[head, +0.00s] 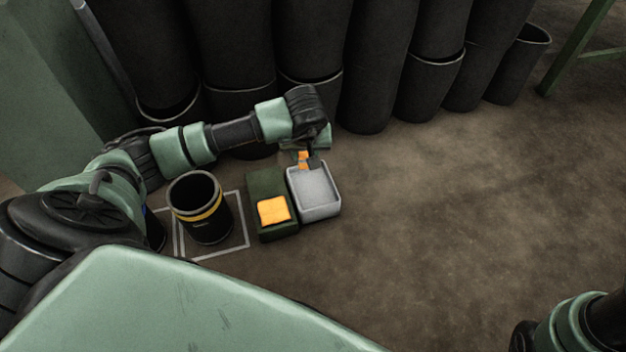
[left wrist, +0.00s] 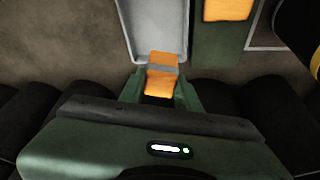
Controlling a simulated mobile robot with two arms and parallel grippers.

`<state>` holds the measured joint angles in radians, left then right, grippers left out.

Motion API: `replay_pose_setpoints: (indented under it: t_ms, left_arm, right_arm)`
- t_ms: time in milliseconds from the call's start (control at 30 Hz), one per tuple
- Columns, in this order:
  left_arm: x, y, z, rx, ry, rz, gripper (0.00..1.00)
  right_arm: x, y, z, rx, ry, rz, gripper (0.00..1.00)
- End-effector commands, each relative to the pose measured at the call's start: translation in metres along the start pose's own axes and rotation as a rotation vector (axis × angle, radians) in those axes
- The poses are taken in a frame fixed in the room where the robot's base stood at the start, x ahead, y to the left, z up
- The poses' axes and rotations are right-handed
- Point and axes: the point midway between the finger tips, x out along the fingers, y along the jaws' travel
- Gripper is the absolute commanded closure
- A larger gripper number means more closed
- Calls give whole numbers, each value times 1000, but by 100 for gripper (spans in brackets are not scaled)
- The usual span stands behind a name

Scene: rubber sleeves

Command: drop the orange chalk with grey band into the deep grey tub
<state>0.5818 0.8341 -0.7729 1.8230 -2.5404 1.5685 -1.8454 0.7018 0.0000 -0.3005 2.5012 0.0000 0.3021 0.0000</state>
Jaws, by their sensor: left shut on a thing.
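The orange chalk with grey band (head: 303,155) is held in my left gripper (head: 306,159), which is shut on it. In the left wrist view the chalk (left wrist: 162,79) stands out beyond the fingers, its grey band across the middle. The deep grey tub (head: 317,191) stands on the floor, open at the top, and its visible inside looks empty. The chalk is at the tub's far edge in the head view, with its outer end over the tub (left wrist: 182,28) in the left wrist view. Its exact height above the rim is unclear. My right gripper is out of view.
A dark green box (head: 265,186) with an orange-yellow block (head: 273,209) stands just left of the tub. Farther left is a black bin with a yellow band (head: 205,222). Tall black sleeves (head: 375,75) line the back. The floor on the right (head: 440,200) is clear.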

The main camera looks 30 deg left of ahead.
Motion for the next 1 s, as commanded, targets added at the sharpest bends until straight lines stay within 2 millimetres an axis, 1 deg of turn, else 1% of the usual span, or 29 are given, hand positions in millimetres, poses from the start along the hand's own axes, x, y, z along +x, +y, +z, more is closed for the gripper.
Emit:
replay_pose_setpoints:
  t_ms: [33,300,433,533,800,833,900,1000]
  left_arm:
    - [6,0,3,0,-1,0,100]
    - [36,0,16,0,-2,0,100]
    - [48,0,21,1,-2,0,100]
    - [51,0,22,1,-2,0,100]
    - [50,0,21,1,-1,0,100]
    - [50,0,21,1,-1,0,59]
    - [50,0,21,1,-1,0,42]
    - [50,0,21,1,-1,0,42]
  right_arm:
    - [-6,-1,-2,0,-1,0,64]
    - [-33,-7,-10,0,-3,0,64]
    - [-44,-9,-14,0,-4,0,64]
    - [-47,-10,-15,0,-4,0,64]
    - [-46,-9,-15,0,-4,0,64]
    - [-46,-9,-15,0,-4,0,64]
    - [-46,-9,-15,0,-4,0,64]
    - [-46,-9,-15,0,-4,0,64]
